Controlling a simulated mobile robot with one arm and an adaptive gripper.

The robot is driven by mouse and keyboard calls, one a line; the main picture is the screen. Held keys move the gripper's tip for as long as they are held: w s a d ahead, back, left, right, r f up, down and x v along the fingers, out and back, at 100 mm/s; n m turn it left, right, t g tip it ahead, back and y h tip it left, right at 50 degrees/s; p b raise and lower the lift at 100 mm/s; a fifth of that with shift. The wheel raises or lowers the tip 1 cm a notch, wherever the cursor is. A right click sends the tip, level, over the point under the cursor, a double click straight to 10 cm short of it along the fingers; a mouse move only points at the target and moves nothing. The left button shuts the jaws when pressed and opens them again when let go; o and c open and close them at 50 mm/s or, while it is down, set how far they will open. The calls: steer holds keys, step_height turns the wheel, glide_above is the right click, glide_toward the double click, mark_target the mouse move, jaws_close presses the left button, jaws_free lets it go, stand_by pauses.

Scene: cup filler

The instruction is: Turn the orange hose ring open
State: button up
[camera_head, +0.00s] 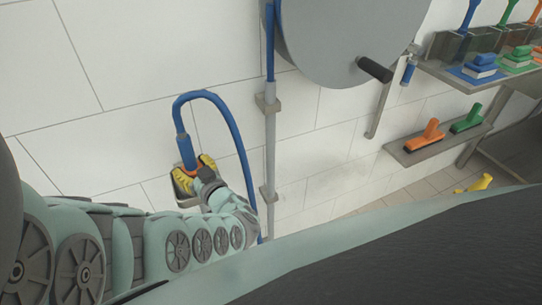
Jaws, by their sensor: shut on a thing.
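The blue hose (222,110) arches over and comes down to its thick blue end piece (186,148) at the wall. A small bit of the orange hose ring (190,167) shows just below that end piece. My gripper (193,174) has yellow fingers and is shut around the hose end at the ring. The fingers hide most of the ring, so its turned position cannot be told. A grey metal holder (183,191) on the wall sits behind and below my fingers.
A vertical pipe (270,140) with wall brackets runs right of my gripper. A large grey reel (345,35) with a black crank handle (375,69) is above right. Shelves at right hold an orange brush (424,135), a green brush (467,118) and other brushes.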

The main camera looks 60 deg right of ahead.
steer(key=o, duration=1.2)
steer(key=shift+s, duration=0.1)
steer(key=shift+v, duration=0.85)
steer(key=v, duration=1)
steer(key=shift+s, duration=0.1)
